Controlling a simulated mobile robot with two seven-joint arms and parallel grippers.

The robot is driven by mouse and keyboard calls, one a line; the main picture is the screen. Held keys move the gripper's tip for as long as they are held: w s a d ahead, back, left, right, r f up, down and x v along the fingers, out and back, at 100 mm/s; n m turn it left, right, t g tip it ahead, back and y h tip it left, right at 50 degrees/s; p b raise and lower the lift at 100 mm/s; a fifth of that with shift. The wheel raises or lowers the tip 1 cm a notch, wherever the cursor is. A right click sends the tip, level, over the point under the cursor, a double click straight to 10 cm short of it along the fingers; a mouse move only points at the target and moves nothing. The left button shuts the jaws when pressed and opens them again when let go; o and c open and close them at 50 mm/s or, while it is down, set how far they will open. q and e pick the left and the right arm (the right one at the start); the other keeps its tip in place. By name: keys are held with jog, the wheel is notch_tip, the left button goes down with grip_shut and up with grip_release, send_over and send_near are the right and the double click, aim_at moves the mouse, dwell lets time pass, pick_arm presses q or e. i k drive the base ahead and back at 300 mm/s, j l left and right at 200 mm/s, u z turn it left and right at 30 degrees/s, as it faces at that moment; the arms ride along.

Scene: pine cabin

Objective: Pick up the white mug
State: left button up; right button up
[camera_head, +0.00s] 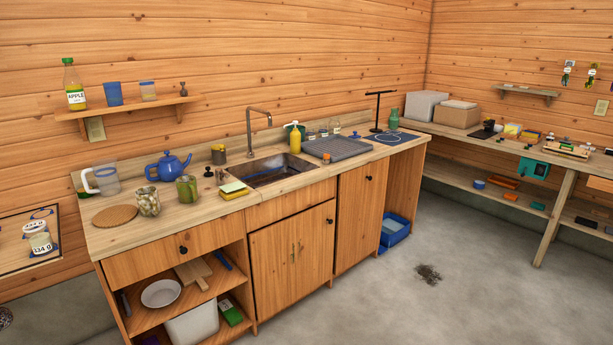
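I cannot make out a plain white mug. A pale, mottled mug-like vessel (147,201) stands upright on the wooden counter (185,216), near its left front. A green mug (187,188) stands just right of it. A translucent whitish pitcher (104,178) with a white handle stands at the counter's left end. Neither of my grippers is in view.
A round cork mat (115,216), a blue teapot (168,166) and a sponge (233,187) lie near the mugs. A sink (270,171) with a tall tap is right of them. Open shelves below hold a plate (161,293). The grey floor (400,300) in front is mostly clear.

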aim_at(147, 197)
jog(key=i+l+u, duration=0.15)
jog(key=i, duration=0.25)
jog(key=i+l+u, duration=0.1)
jog(key=i, duration=0.3)
jog(key=i+l+u, duration=0.15)
jog(key=i, duration=0.25)
jog(key=i+j+u, duration=0.1)
jog(key=i+j, duration=0.2)
jog(key=j, duration=0.1)
